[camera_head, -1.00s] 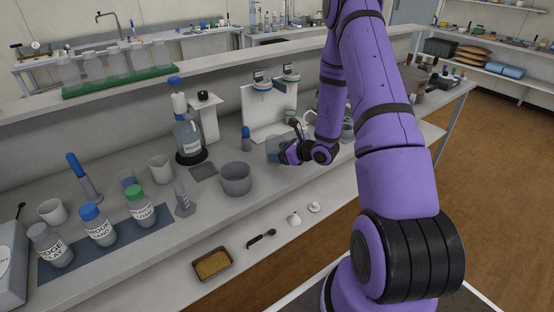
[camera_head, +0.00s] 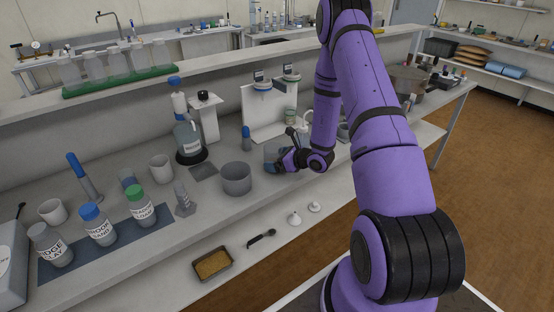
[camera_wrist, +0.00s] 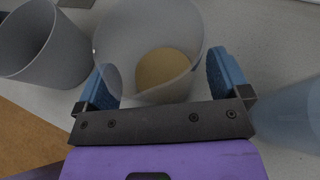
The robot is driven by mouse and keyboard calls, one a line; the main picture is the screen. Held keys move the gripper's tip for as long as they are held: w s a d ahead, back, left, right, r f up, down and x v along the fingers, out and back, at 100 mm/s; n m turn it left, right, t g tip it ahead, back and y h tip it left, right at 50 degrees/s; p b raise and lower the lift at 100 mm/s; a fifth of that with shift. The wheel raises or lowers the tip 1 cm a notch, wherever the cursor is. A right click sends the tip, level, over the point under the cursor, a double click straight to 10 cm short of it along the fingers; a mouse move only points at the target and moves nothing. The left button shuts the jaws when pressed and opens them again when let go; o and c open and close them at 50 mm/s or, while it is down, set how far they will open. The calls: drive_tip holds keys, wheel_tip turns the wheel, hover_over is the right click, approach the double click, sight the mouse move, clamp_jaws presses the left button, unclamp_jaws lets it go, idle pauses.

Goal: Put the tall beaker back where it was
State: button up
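The tall beaker (camera_head: 272,151) is clear glass and stands upright at mid-bench, just right of the wide grey beaker (camera_head: 237,179). In the wrist view the tall beaker (camera_wrist: 145,25) sits between my blue finger pads, with a tan round patch showing at its bottom. My gripper (camera_head: 278,163) reaches it from the right and appears shut on it, though the exact pad contact is hard to see through the glass. I cannot tell whether its base touches the bench. The grey beaker (camera_wrist: 45,45) is close by at upper left in the wrist view.
A dark flat pad (camera_head: 203,172) lies bare left of the grey beaker. A blue-capped vial (camera_head: 246,138) and a white upright panel (camera_head: 258,112) stand behind. A bluish translucent thing (camera_wrist: 288,115) is near the right pad. Small white pieces (camera_head: 294,218) lie in front.

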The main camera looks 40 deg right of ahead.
drive_tip(key=shift+r, duration=0.15)
drive_tip(key=v, duration=1.1)
drive_tip(key=s+a+r+n+g+y, duration=0.2)
drive_tip(key=s+a+r+n+g, duration=0.15)
drive_tip(key=a+r+n, duration=0.7)
drive_tip(key=s+a+r+n+g+y, duration=0.3)
drive_tip(key=a+r+n+g, duration=0.35)
drive_tip(key=r, duration=0.65)
drive_tip(key=s+a+r+n+t+h, duration=0.3)
drive_tip(key=s+r+n+h, duration=0.7)
drive_tip(key=s, duration=0.8)
wheel_tip(320, 180, up, 4)
drive_tip(key=n, duration=0.4)
drive_tip(key=shift+s+h, duration=0.25)
drive_tip(key=shift+h, duration=0.05)
drive_tip(key=shift+a+f, duration=0.1)
drive_tip(key=shift+f, duration=0.05)
